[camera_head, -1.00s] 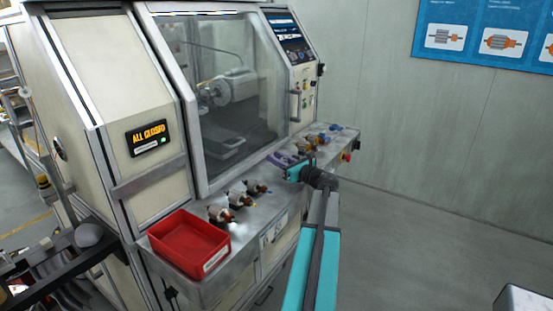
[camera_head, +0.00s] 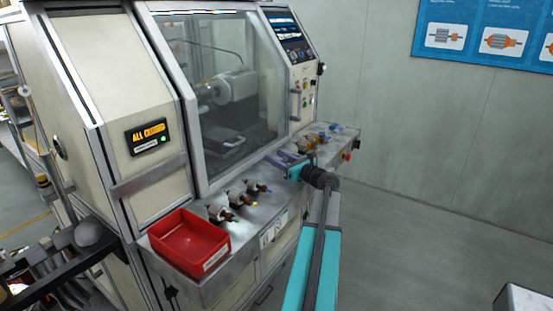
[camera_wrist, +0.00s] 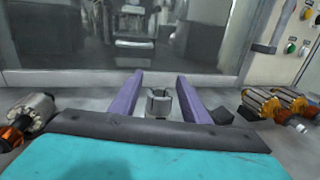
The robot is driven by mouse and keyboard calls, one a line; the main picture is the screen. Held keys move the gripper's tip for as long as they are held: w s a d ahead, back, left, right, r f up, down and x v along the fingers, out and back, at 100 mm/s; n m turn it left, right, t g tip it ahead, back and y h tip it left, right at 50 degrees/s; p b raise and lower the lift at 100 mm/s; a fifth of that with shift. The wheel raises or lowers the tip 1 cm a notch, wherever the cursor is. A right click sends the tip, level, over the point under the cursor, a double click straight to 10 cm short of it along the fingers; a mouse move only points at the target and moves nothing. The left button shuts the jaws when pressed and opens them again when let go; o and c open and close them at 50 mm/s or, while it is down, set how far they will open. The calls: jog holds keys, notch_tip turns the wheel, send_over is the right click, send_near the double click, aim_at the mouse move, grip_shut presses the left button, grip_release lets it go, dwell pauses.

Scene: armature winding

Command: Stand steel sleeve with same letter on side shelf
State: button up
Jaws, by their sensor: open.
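In the wrist view a small grey steel sleeve (camera_wrist: 158,104) with a notched top stands upright on the shelf. My gripper (camera_wrist: 158,76) is open, its two purple fingers on the left and right of the sleeve in the picture, with a gap on each side. No letter is readable on the sleeve. In the head view my gripper (camera_head: 283,160) is over the machine's front side shelf (camera_head: 266,206), and the sleeve cannot be made out there.
Armatures with copper windings lie left (camera_wrist: 28,118) and right (camera_wrist: 275,104) of my gripper. A dark block (camera_wrist: 222,115) sits close by the right finger. A red bin (camera_head: 208,257) stands at the shelf's near end. The machine window (camera_head: 240,95) rises behind the shelf.

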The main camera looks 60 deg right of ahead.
jog(key=b+v, duration=0.3)
jog(key=v, duration=0.8)
jog(key=shift+s+a, duration=0.15)
jog(key=shift+s, duration=0.15)
